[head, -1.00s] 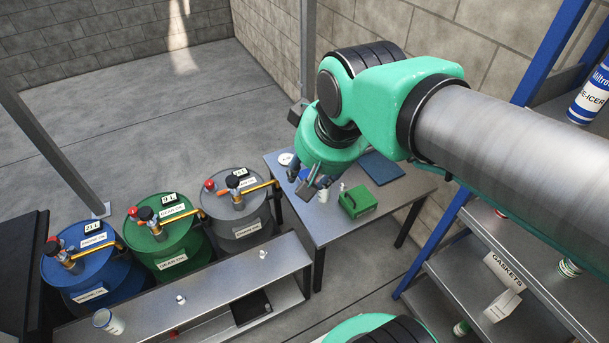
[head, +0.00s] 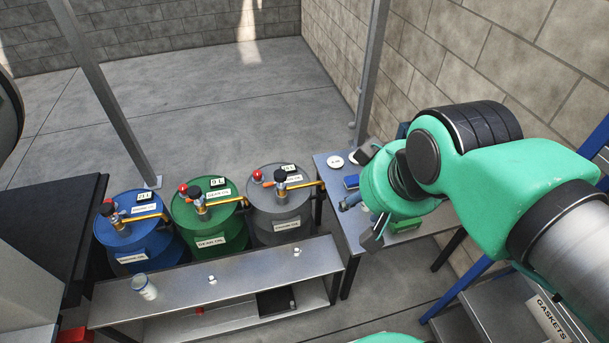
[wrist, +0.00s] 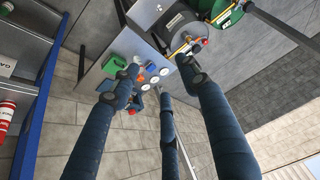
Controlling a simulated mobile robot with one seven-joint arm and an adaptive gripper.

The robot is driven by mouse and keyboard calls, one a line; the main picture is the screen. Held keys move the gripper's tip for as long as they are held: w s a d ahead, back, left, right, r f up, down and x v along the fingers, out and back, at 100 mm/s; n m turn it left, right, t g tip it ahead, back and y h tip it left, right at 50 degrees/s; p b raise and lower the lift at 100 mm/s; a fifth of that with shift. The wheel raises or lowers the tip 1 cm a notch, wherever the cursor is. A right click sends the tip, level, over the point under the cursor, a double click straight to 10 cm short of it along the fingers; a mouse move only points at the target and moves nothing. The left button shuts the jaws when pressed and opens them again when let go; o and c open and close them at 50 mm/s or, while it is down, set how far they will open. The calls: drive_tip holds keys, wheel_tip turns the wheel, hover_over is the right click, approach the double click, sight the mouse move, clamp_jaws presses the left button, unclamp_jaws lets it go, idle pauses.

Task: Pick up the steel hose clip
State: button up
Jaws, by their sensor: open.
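I cannot make out the steel hose clip for certain in either view. Small bright metal pieces lie on the low steel bench (head: 180,288), one near its middle (head: 212,280) and another further right (head: 296,250), too small to identify. My gripper (head: 362,220) is open and empty over the steel side table (head: 326,176), at the right of the head view. In the wrist view its dark blue fingers (wrist: 158,78) are spread apart with nothing between them, and the side table shows beyond their tips.
Blue (head: 138,240), green (head: 210,212) and grey (head: 279,212) drums with taps stand behind the low bench. A white cup (head: 144,287) stands on the bench's left end. The side table holds a green box (head: 405,225) and a white disc (head: 335,161). Open floor lies beyond the drums.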

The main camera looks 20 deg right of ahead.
drive_tip(key=w+a+f+n+g, duration=0.1)
drive_tip(key=w+f+n+g, duration=0.3)
drive_tip(key=w, duration=1.2)
drive_tip(key=w+a+f+n+t+p, duration=0.1)
drive_tip(key=w+a+f+p, duration=0.1)
drive_tip(key=w+f, duration=1.25)
drive_tip(key=w+a+f+n+g, duration=0.1)
drive_tip(key=f+n, duration=0.1)
drive_tip(key=f, duration=1.8)
drive_tip(key=w+a+f+n+g, duration=0.1)
drive_tip(key=a+f+n, duration=0.1)
drive_tip(key=f, duration=1.8)
drive_tip(key=shift+w+f+n+g+p, duration=0.15)
drive_tip(key=shift+f+n+g+p, duration=0.15)
drive_tip(key=shift+f+n+p, duration=0.15)
